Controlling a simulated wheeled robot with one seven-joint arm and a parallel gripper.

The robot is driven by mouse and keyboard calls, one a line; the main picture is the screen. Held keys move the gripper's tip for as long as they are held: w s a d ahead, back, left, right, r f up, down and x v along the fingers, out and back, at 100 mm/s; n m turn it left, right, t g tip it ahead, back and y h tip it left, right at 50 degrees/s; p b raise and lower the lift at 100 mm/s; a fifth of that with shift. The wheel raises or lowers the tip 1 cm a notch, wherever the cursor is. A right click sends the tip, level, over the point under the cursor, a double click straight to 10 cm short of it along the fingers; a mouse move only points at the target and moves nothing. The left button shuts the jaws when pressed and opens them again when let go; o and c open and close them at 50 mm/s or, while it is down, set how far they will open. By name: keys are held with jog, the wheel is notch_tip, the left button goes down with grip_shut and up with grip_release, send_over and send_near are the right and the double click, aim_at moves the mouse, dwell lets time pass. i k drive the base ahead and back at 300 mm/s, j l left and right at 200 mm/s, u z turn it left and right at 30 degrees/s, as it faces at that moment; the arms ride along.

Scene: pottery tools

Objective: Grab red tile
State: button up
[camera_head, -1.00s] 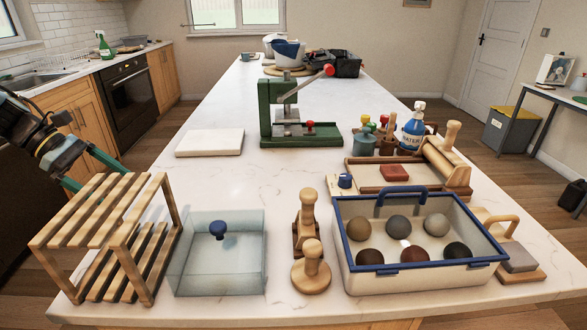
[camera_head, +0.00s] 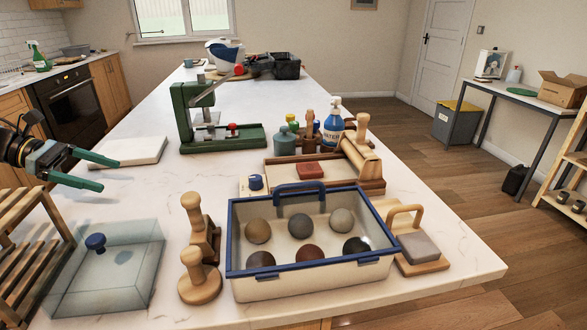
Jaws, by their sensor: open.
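The red tile (camera_head: 309,170) lies flat on a wooden board (camera_head: 277,180), right of the middle of the counter, behind the blue-rimmed tray. My gripper (camera_head: 112,174) is at the left, with its two green fingers apart and nothing between them. It is above the left side of the counter, well to the left of the tile and not touching it.
A blue-rimmed tray (camera_head: 289,290) with several clay balls stands in front of the board. A green press (camera_head: 240,142) stands behind it. A wooden roller (camera_head: 360,157), a water bottle (camera_head: 332,128), a glass box (camera_head: 112,285) and wooden stamps (camera_head: 200,285) are around.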

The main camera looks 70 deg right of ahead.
aim_at(310, 170)
jog(key=k+l, duration=0.85)
